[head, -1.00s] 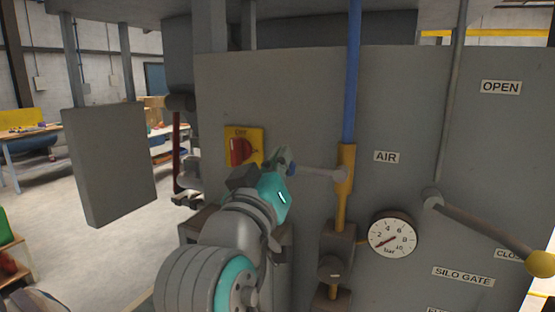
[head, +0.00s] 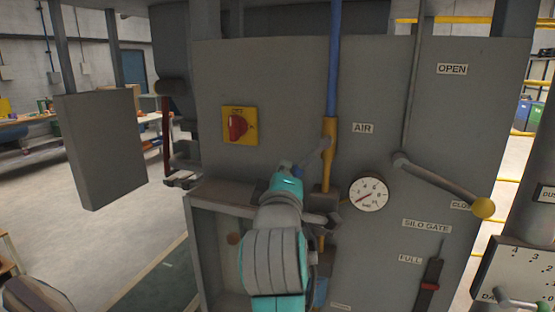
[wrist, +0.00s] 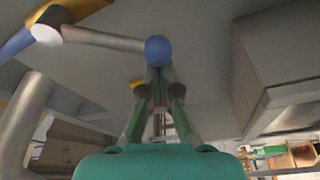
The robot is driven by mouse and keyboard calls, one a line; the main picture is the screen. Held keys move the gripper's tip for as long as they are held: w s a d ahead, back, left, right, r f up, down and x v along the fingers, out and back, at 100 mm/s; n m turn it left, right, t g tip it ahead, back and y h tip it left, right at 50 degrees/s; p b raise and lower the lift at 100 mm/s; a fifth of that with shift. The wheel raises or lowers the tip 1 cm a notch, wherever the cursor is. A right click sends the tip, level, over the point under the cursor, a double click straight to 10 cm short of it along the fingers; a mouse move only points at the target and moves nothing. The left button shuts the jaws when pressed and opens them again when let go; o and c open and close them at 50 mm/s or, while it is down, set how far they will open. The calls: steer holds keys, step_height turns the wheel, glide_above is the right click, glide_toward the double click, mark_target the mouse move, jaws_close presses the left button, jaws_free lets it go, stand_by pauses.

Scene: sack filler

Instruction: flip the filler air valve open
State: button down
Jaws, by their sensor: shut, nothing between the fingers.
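The air valve (head: 329,140) is a yellow body on a vertical blue pipe, left of the AIR label (head: 363,128). Its grey lever (head: 317,156) slopes down and left from the body. In the wrist view the lever (wrist: 100,40) runs from the yellow body at the upper left to a blue knob (wrist: 158,50). My gripper (wrist: 158,72) is shut and empty, with its fingertips right by the knob; I cannot tell whether they touch. In the head view my gripper (head: 287,168) is partly hidden by my own wrist.
A red rotary switch (head: 237,126) on a yellow plate sits left of the valve. A pressure gauge (head: 369,193) is at lower right. The silo gate lever (head: 440,184) with a yellow knob (head: 484,208) sticks out further right. A grey box (head: 100,150) hangs at left.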

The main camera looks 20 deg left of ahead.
steer(key=d+f+n, duration=0.1)
steer(key=d+n, duration=0.1)
steer(key=d+f+n+g, duration=0.1)
steer(key=n, duration=0.1)
steer(key=d+f+n, duration=0.1)
steer(key=d+n, duration=0.1)
steer(key=shift+d+f+n+g, duration=0.2)
steer(key=shift+d+n+g, duration=0.1)
steer(key=shift+g, duration=0.1)
steer(key=shift+d, duration=0.1)
stand_by(0.5)
steer(key=shift+w+a+f, duration=0.1)
steer(key=shift+a, duration=0.1)
steer(key=s, duration=0.9)
steer(key=shift+s+a+f, duration=0.15)
steer(key=shift+s+a, duration=0.15)
steer(key=shift+a, duration=0.15)
